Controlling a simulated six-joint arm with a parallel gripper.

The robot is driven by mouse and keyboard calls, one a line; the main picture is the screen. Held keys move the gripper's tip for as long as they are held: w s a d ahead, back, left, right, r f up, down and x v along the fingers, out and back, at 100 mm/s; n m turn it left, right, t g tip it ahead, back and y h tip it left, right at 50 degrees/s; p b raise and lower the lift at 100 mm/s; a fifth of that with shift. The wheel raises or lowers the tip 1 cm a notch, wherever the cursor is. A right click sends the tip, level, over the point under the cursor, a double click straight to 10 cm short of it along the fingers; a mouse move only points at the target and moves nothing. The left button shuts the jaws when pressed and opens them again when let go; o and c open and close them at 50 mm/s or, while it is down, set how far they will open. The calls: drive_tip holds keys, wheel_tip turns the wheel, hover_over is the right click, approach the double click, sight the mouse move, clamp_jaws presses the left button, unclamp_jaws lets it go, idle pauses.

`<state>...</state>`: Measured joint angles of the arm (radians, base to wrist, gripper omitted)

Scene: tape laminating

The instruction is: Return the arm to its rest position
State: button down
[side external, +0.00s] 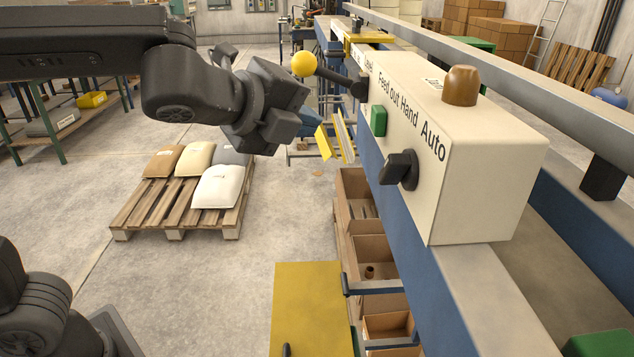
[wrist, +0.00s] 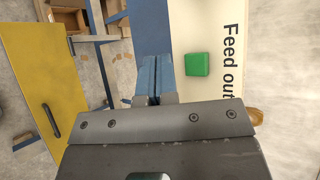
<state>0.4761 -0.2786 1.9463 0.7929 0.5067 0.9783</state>
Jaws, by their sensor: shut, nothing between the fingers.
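In the side external view my arm reaches in from the upper left. My gripper (side external: 300,97) is in the air, left of the cream control box (side external: 480,140). It is close to a black lever with a yellow ball knob (side external: 304,64); I cannot tell whether they touch. In the wrist view the two blue fingers of my gripper (wrist: 156,62) lie together with nothing between them. The green button (wrist: 197,64) on the box face shows to their right, apart from them.
The box also carries a black rotary knob (side external: 398,170) and an orange dome (side external: 461,86). Below are cardboard boxes (side external: 370,258) and a yellow cabinet panel (side external: 308,310). A pallet with sacks (side external: 175,215) stands on the floor.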

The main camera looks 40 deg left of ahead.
drive_tip(key=s+a+f+n+g, duration=0.3)
drive_tip(key=s+a+f+n, duration=0.2)
drive_tip(key=s+n, duration=0.3)
drive_tip(key=s+a+f+n+g+y, duration=0.1)
drive_tip(key=s+a+f+n+g, duration=0.3)
drive_tip(key=n, duration=1)
drive_tip(key=shift+s+a+f, duration=1.1)
drive_tip(key=shift+s+f, duration=1.05)
drive_tip(key=shift+s, duration=0.1)
idle(2.9)
